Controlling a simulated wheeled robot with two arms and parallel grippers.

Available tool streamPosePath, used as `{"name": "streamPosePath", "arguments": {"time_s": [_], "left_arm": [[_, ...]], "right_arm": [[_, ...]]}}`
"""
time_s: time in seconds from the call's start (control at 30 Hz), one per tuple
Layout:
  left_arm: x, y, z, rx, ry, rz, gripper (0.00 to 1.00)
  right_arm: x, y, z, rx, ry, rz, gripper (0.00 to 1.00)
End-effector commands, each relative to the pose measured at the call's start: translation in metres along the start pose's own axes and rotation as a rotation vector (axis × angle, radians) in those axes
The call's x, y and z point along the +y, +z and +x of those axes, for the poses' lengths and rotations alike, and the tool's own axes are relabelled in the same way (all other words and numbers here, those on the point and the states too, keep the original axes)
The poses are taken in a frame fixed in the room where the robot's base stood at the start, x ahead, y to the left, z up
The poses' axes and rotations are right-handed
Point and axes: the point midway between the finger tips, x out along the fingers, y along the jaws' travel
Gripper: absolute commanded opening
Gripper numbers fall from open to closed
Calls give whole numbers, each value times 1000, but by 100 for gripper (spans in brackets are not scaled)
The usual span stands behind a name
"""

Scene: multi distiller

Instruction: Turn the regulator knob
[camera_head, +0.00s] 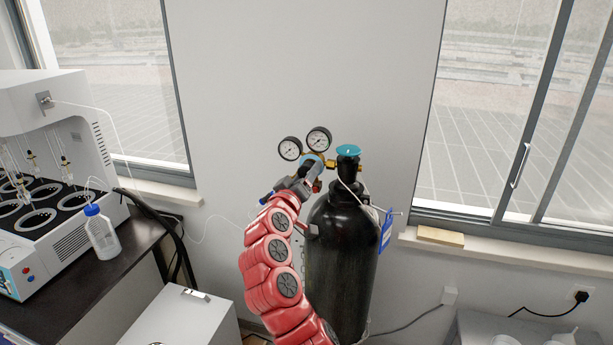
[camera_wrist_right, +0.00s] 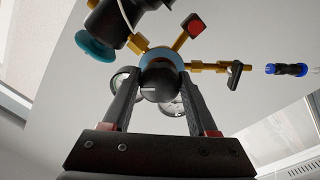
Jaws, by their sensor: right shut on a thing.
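The regulator knob (camera_wrist_right: 160,82) is a dark round knob with a small white mark, centred in the right wrist view. It sits on the gas regulator, whose blue ring (camera_wrist_right: 151,60) and brass fittings show around it. My right gripper (camera_wrist_right: 160,88) is shut on the knob, one finger on each side. In the head view my red right arm reaches up to the regulator, and the right gripper (camera_head: 308,172) hides the knob there. Two pressure gauges (camera_head: 318,139) stand above it. The regulator is joined to a black gas cylinder (camera_head: 340,250). My left gripper is not in view.
A teal cylinder valve handwheel (camera_head: 348,150) is just right of the regulator. A blue tag (camera_head: 387,230) hangs on the cylinder. A white distiller (camera_head: 60,110) and a blue-capped bottle (camera_head: 101,234) stand on the dark bench at left. A white wall is behind.

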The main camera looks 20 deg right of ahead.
Motion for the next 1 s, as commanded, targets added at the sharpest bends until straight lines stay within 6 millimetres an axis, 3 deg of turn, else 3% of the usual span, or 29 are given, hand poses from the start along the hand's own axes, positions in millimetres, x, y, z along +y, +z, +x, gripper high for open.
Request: {"name": "streamPosePath", "arguments": {"time_s": [0.5, 1.0], "left_arm": [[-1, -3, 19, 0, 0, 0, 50], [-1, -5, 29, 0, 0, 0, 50]], "right_arm": [[3, -3, 0, 32, 3, -453, 3], [1, -2, 0, 47, 3, -651, 3]]}}
